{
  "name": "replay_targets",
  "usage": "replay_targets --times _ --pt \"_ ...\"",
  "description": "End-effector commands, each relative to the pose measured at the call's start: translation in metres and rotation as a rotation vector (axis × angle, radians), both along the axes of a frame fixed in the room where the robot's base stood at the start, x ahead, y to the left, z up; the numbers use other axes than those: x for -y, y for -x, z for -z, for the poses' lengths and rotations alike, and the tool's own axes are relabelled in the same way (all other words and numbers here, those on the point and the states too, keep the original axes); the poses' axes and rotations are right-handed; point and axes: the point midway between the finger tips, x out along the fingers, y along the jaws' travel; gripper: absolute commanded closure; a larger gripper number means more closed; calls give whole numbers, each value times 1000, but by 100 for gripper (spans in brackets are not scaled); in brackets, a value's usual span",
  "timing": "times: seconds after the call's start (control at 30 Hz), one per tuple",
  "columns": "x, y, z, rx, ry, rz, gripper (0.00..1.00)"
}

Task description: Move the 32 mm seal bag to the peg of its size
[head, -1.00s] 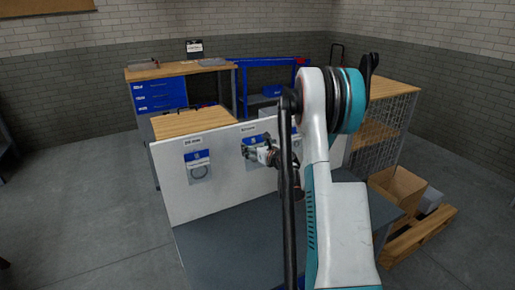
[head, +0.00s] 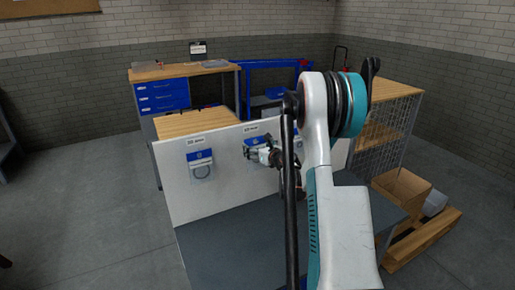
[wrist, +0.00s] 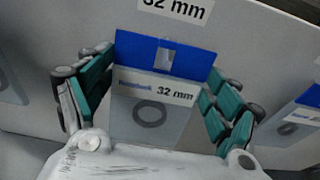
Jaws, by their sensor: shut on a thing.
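The 32 mm seal bag (wrist: 152,115) has a blue header with a slot, a white strip reading 32 mm and a dark ring inside. In the wrist view it hangs between the green fingers of my gripper (wrist: 160,108), which is shut on it. It is directly below the panel label (wrist: 178,8) reading 32 mm. A pale patch shows in the slot; I cannot tell whether a peg passes through it. In the head view my gripper (head: 264,157) is at the middle of the white panel and largely covers the bag.
The white panel (head: 225,185) stands upright on a grey bench top (head: 235,240). Another bag (head: 201,168) with a ring hangs at the panel's left. A further bag (wrist: 300,115) hangs at the right, partly behind my arm in the head view. A wooden pallet (head: 425,240) lies at right.

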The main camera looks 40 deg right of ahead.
Motion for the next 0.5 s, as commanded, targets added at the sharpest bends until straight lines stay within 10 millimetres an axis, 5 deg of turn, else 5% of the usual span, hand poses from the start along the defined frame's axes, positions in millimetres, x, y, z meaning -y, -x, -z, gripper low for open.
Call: replay_targets --times 0.03,0.07,0.1,0.5 --pt "0 0 0 0 0 0 37" --pt "0 0 0 0 0 0 10" --pt "0 0 0 0 0 0 1" --pt "0 0 0 0 0 0 0"
